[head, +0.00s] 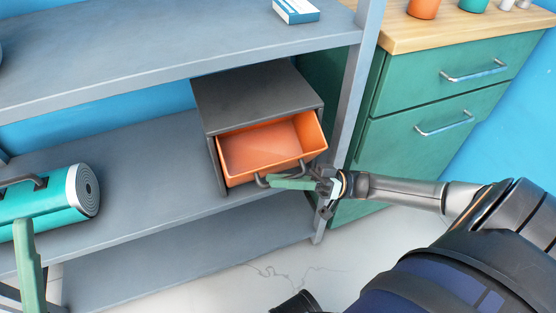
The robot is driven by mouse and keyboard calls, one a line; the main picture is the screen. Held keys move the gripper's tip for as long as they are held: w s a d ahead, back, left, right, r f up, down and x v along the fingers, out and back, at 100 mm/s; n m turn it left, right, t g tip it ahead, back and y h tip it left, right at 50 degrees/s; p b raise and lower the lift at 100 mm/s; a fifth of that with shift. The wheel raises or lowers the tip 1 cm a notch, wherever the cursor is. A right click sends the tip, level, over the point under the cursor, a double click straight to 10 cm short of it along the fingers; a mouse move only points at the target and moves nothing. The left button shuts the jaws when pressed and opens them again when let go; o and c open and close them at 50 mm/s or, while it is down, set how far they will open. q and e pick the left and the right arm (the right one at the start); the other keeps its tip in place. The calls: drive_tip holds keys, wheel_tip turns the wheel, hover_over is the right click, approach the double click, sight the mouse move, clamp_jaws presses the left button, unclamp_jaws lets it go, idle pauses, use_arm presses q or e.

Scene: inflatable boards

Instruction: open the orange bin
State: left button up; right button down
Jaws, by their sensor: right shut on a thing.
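The orange bin (262,149) is a drawer-like box in a dark grey housing (258,95) on the middle shelf. It is slid part way out at the front, and its empty inside shows from above. My right gripper (292,183) comes in from the right and is shut on the bin's dark front handle (263,181), with its green fingers across the handle. Part of the handle is hidden by the fingers.
A teal cylinder (45,203) with a dark handle lies on the shelf (140,165) at left. A grey post (357,90) stands right of the housing. A green cabinet (430,100) with two drawers is at right. A white-and-blue box (296,10) lies on the upper shelf.

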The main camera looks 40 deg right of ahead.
drive_tip(key=shift+s+f, duration=0.6)
drive_tip(key=shift+f, duration=0.2)
drive_tip(key=shift+a, duration=0.1)
drive_tip(key=c, duration=1.2)
unclamp_jaws()
drive_tip(key=shift+o, duration=0.2)
drive_tip(key=v, duration=1.2)
drive_tip(key=shift+d+f+b, duration=0.2)
drive_tip(key=shift+d+b, duration=0.05)
drive_tip(key=shift+b, duration=0.2)
